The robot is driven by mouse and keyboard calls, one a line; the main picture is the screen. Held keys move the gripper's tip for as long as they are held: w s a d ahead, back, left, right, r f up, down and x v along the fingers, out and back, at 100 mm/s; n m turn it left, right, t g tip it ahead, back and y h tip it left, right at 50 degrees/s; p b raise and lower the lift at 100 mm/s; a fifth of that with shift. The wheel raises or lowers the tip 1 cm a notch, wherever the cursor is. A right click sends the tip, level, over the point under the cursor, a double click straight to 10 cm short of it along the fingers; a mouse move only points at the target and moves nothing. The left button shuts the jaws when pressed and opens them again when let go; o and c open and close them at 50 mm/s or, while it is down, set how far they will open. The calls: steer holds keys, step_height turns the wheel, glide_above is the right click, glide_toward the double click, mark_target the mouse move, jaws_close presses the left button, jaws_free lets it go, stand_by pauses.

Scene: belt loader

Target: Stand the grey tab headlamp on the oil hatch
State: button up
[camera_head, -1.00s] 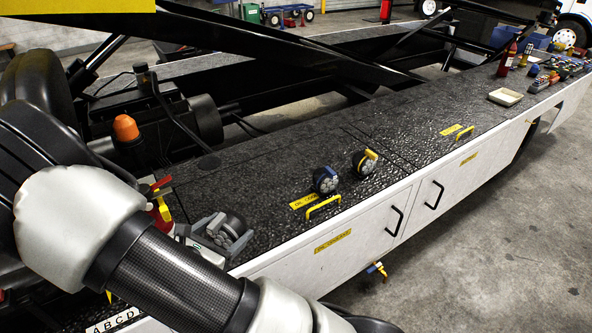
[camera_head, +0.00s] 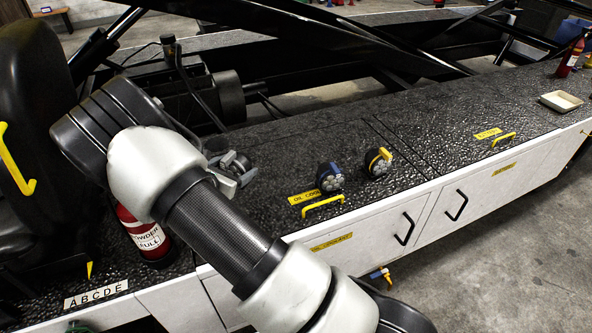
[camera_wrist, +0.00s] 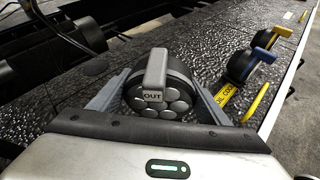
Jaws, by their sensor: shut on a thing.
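The grey tab headlamp (camera_wrist: 160,85) is a round dark lamp with a cluster of round lenses and a grey tab marked OUT on top. My gripper (camera_wrist: 158,103) is shut on it, one grey finger on each side, in the wrist view. In the head view the lamp (camera_head: 236,160) and my gripper (camera_head: 226,170) are partly hidden behind my arm. The oil hatch (camera_head: 290,176) is black textured decking with a yellow OIL COOL label (camera_head: 306,197) and a yellow handle (camera_head: 323,206). The held lamp is left of that label; its height above the deck is unclear.
A blue-tabbed lamp (camera_head: 329,178) and a yellow-tabbed lamp (camera_head: 378,163) stand behind the handle. A second yellow handle (camera_head: 503,138) and a pale tray (camera_head: 561,101) lie farther right. A fire extinguisher (camera_head: 145,240) stands left of my arm. Bare deck separates the held lamp from the blue-tabbed one.

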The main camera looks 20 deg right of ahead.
steer(key=w+n+t, duration=0.1)
steer(key=w, duration=0.5)
steer(key=shift+y, duration=0.3)
steer(key=shift+w+d+f, duration=0.15)
steer(key=shift+w+f, duration=0.05)
steer(key=shift+f, duration=2.35)
steer(key=shift+w+d+f, duration=0.1)
steer(key=shift+w+f, duration=0.05)
steer(key=shift+f, duration=2.35)
steer(key=shift+b, duration=0.3)
steer(key=shift+f, duration=0.2)
steer(key=o, duration=1.4)
steer(key=shift+o, duration=0.2)
